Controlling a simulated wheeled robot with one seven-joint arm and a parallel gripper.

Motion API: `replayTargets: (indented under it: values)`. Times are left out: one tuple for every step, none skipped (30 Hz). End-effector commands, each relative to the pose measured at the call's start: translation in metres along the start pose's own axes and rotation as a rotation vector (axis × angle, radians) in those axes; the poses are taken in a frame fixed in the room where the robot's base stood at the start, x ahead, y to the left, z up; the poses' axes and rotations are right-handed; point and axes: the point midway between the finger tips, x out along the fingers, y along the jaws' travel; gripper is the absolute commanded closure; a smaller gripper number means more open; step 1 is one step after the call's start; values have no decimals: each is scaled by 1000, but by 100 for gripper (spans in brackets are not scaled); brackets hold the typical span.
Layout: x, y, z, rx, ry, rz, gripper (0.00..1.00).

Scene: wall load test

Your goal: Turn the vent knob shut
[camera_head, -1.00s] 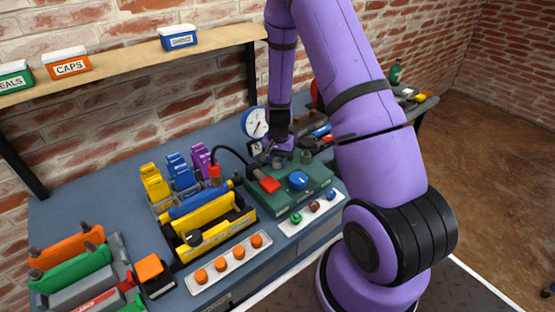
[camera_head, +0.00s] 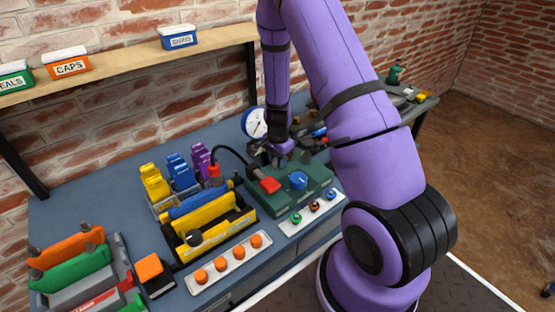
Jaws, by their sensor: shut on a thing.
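My gripper (camera_head: 277,160) points down at the back left of this unit, behind the red block. It is shut on the vent knob, which is small and mostly hidden by the jaws and wrist. I cannot make out the angle of the knob. A white round gauge (camera_head: 254,122) stands just behind my wrist and is partly covered by it.
A black hose (camera_head: 230,149) arches close left of my gripper to a red fitting. Yellow (camera_head: 154,182), blue and purple holders stand left. White strips with orange caps (camera_head: 237,252) and small coloured rings (camera_head: 312,212) lie in front. A shelf (camera_head: 130,63) runs above.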

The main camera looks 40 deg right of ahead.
Motion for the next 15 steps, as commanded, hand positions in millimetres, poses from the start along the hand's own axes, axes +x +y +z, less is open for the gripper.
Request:
replayTargets:
  values:
    - [0, -1, 0, 3, 1, -2, 86]
    - [0, -1, 0, 3, 1, -2, 86]
    - [0, -1, 0, 4, 1, -2, 86]
    - [0, -1, 0, 4, 1, -2, 86]
    - [0, -1, 0, 4, 1, -2, 86]
    - [0, -1, 0, 4, 1, -2, 86]
    - [0, -1, 0, 4, 1, -2, 86]
    - [0, -1, 0, 4, 1, -2, 86]
    - [0, -1, 0, 4, 1, -2, 86]
    - [0, -1, 0, 4, 1, -2, 86]
    - [0, -1, 0, 4, 1, -2, 58]
    - [0, -1, 0, 3, 1, -2, 49]
    - [0, -1, 0, 3, 1, -2, 42]
    - [0, -1, 0, 3, 1, -2, 37]
    - [0, -1, 0, 3, 0, -1, 37]
